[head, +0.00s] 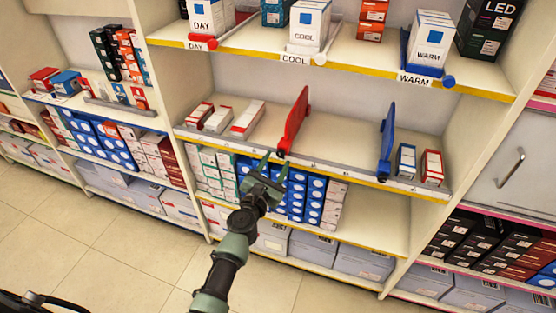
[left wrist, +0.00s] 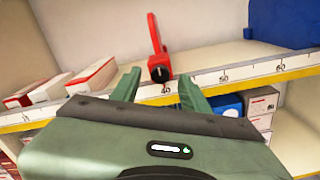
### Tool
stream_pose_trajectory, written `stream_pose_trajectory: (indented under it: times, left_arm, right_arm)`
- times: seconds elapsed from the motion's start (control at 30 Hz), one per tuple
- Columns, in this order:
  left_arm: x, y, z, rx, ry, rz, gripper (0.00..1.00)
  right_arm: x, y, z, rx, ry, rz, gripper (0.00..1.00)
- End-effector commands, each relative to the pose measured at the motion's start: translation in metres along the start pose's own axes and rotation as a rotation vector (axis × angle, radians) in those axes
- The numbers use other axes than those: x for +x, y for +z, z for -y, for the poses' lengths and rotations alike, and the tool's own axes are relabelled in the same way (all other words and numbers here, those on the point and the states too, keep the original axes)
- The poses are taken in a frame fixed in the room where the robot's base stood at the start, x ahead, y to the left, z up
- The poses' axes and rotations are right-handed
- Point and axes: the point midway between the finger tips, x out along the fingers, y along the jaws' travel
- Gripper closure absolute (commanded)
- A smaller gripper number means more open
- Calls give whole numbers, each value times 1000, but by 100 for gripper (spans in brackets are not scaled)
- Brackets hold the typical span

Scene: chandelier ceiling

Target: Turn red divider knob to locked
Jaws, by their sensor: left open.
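The red divider (head: 294,121) stands upright on the middle shelf, with a dark round knob (head: 282,152) at its front lower end by the shelf edge. In the left wrist view the red divider (left wrist: 153,35) rises behind its red-rimmed black knob (left wrist: 159,73), which carries a small light mark; the mark is too small to read. My left gripper (head: 268,163) is open and empty, just in front of and below the shelf edge. In the left wrist view its two fingers (left wrist: 158,90) stand on either side of the knob, apart from it. My right gripper is not in view.
A blue divider (head: 387,140) stands farther right on the same shelf, and shows in the left wrist view (left wrist: 285,22). Small boxes (head: 246,118) lie left of the red divider. A numbered rail (left wrist: 222,78) runs along the shelf edge. Stacked boxes (head: 308,197) fill the shelf below.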

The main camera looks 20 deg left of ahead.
Motion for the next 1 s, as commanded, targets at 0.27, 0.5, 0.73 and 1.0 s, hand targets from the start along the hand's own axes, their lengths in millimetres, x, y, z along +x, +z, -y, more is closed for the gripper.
stream_pose_trajectory:
  times: [0.27, 0.5, 0.73, 1.0]
  left_arm:
    - [20, 0, 1, 2, -1, 0, 55]
    - [20, 0, 1, 2, -2, -1, 63]
    - [19, -1, 1, 2, -1, -1, 100]
    - [19, -1, 1, 38, -2, -1, 100]
  right_arm:
    - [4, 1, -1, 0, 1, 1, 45]
    - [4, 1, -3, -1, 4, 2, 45]
    - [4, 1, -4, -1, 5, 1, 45]
    - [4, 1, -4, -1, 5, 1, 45]
